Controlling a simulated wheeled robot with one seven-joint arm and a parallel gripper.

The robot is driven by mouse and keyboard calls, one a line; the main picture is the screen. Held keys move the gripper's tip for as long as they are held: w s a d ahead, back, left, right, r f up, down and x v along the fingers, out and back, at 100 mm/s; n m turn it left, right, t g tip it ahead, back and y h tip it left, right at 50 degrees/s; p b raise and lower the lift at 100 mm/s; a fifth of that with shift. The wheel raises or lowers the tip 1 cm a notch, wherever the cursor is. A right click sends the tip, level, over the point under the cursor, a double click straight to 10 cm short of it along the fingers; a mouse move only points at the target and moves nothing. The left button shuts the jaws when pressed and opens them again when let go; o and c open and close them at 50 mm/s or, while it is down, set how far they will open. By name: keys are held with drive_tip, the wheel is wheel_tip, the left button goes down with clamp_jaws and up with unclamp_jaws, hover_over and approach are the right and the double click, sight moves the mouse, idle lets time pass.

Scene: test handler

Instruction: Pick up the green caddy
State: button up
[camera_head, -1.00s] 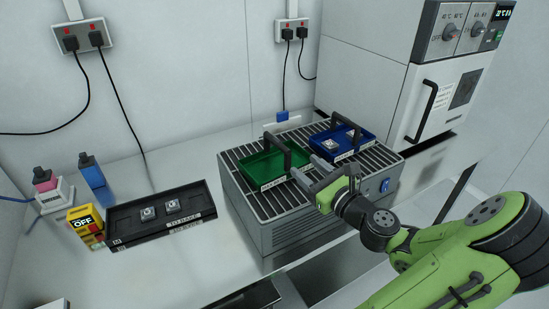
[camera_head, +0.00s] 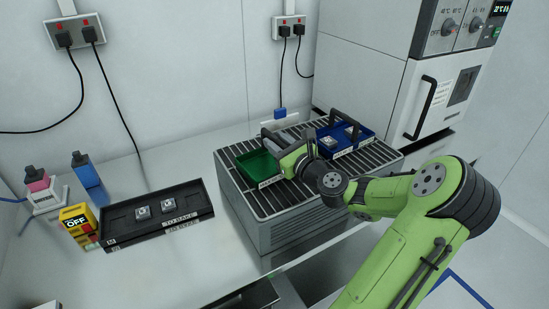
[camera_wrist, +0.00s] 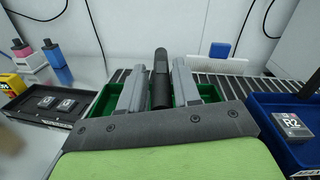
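The green caddy (camera_head: 256,163) sits on the slatted top of the grey unit, its right part hidden by my arm in the head view. In the wrist view its green tray (camera_wrist: 208,91) shows on both sides of my gripper (camera_wrist: 160,88). The caddy's black upright handle (camera_wrist: 161,78) stands between the two grey fingers. The fingers are apart, with narrow gaps to the handle. The fingertips are mostly hidden in the head view.
A blue caddy (camera_head: 367,134) with chips stands to the right on the same slatted unit (camera_head: 240,192). A black tray (camera_head: 190,205) with two chips lies on the bench at left, near bottles and a yellow box (camera_head: 75,222). A white oven (camera_head: 445,95) stands at the back right.

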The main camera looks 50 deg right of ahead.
clamp_jaws()
